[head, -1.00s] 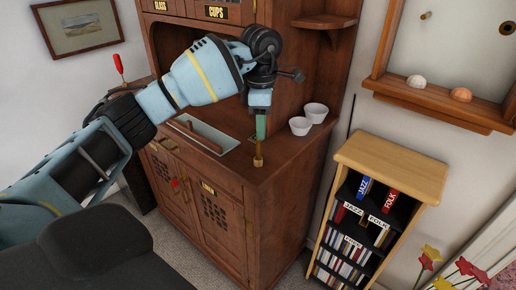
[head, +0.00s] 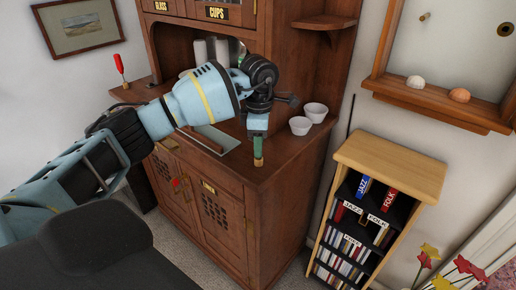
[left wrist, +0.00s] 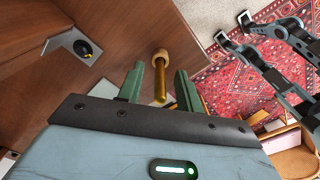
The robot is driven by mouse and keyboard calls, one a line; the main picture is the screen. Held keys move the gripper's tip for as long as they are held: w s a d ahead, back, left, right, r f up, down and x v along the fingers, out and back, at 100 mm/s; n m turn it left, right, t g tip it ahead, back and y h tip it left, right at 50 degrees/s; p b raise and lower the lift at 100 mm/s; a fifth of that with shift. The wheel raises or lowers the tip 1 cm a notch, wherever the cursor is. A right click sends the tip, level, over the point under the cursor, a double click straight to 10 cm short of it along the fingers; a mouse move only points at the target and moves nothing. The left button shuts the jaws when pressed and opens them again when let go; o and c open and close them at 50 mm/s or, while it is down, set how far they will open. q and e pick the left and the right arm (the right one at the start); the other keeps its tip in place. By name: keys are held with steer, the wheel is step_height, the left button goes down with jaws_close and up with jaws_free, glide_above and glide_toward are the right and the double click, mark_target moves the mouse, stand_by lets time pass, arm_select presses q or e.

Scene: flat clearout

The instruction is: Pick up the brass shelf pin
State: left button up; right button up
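The brass shelf pin (head: 258,163) stands near the front right corner of the wooden dresser's counter. In the head view only its lower end shows below my left gripper (head: 258,148), whose green fingers come down over it. In the left wrist view the pin (left wrist: 160,82) has a tan round end and a golden shaft. It shows between the two green fingers of my left gripper (left wrist: 160,82), with a gap on each side. The left gripper is open.
Two white bowls (head: 300,126) (head: 316,112) stand on the counter (head: 285,156) right of the gripper. A red-handled tool (head: 120,66) stands at the left. A low bookcase (head: 390,165) stands to the right. A metal bracket with a dark knob (left wrist: 84,48) shows in the wrist view.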

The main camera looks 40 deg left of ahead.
arm_select(q)
steer(key=shift+f, duration=0.65)
jaws_close()
steer(key=shift+r, duration=0.15)
steer(key=shift+r, duration=0.25)
step_height(320, 180, up, 3)
steer(key=shift+s+f, duration=0.1)
steer(key=s+d, duration=0.3)
steer(key=s, duration=0.4)
steer(key=s+d+r, duration=0.1)
steer(key=s+d, duration=0.3)
steer(key=s, duration=0.3)
steer(key=shift+r+b, duration=0.2)
steer(key=shift+b, duration=0.1)
